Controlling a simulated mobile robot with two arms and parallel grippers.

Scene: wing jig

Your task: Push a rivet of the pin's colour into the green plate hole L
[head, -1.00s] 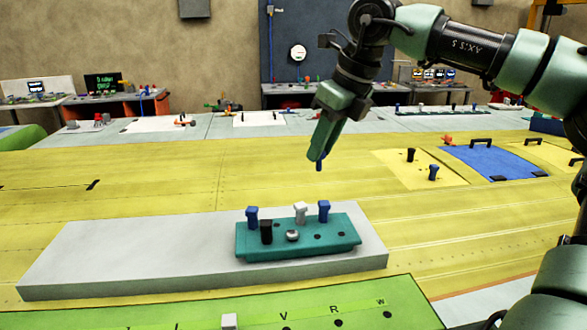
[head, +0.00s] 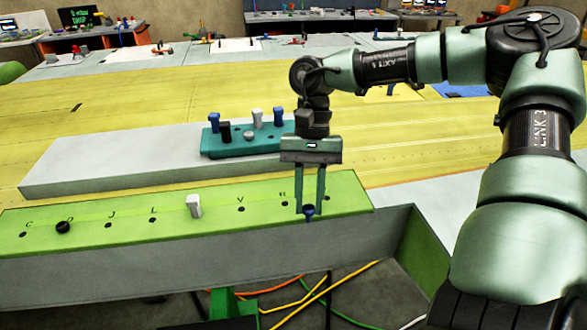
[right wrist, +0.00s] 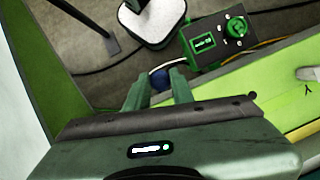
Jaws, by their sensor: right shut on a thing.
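The green plate (head: 130,209) runs along the front, with a row of lettered holes. Hole L (head: 152,220) looks dark and empty. A white pin (head: 193,206) stands upright to the right of L; it shows at the right wrist view's edge (right wrist: 308,73). A black round piece (head: 63,227) sits left of holes J and L. My right gripper (head: 309,206) points down at the plate's right end, well right of L. It is shut on a blue rivet (head: 309,213), whose top shows between the fingers (right wrist: 160,78). My left gripper is out of view.
A teal rack (head: 237,148) behind the plate holds blue, black, white and silver pieces on a grey block (head: 110,165). A grey wall (head: 160,272) drops below the plate's front edge. Cables (head: 310,300) and a control box (right wrist: 215,40) are below.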

